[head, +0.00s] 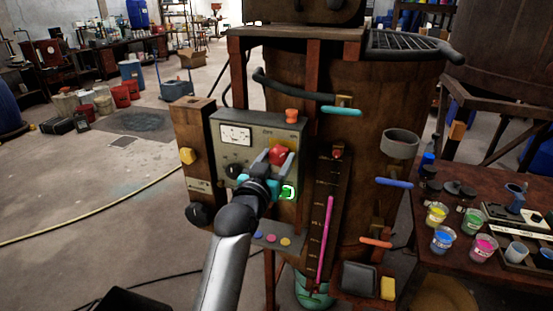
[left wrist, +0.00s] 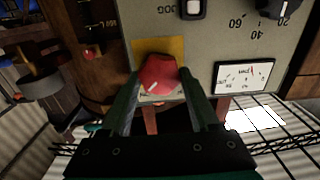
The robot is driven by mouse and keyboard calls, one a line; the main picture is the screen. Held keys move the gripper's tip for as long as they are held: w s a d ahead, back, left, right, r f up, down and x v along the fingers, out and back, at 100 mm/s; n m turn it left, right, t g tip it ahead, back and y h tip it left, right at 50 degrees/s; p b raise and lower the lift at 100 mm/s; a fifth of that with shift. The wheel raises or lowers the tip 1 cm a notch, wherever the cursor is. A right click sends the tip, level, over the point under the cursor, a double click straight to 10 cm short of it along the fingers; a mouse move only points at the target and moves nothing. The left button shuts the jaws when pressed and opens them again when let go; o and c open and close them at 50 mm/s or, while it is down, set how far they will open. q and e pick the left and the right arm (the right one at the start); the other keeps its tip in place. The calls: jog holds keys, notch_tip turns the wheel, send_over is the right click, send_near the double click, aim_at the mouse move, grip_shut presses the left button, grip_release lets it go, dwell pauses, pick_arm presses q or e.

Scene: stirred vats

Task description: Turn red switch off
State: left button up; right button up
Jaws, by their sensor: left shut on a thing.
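The red switch (head: 279,154) is a knob on the grey control panel (head: 262,130), mounted on the front of the big brown vat. In the left wrist view the red switch (left wrist: 158,72) sits before a yellow plate and carries a short white slanted mark. My left gripper (head: 274,160) reaches up to the panel from below, its two fingers on either side of the red switch and shut on it. The left wrist view shows the fingers of my left gripper (left wrist: 165,95) flanking the knob. My right gripper is not in view.
A pink tube (head: 326,240) stands to the right. A table with paint cups (head: 442,240) is at right. Open floor lies left.

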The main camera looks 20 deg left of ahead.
pick_arm(q)
jog(key=shift+c, duration=1.3)
jog(key=n+p, duration=0.3)
jog(key=shift+r, duration=0.1)
jog(key=n+p, duration=0.3)
jog(key=n, duration=0.2)
jog(key=shift+a, duration=0.1)
jog(key=n+p, duration=0.1)
jog(key=n, duration=0.5)
jog(key=n+p, duration=0.1)
jog(key=n, duration=0.2)
jog(key=shift+f+n+p, duration=0.25)
jog(key=shift+n+p, duration=0.05)
jog(key=shift+n, duration=0.1)
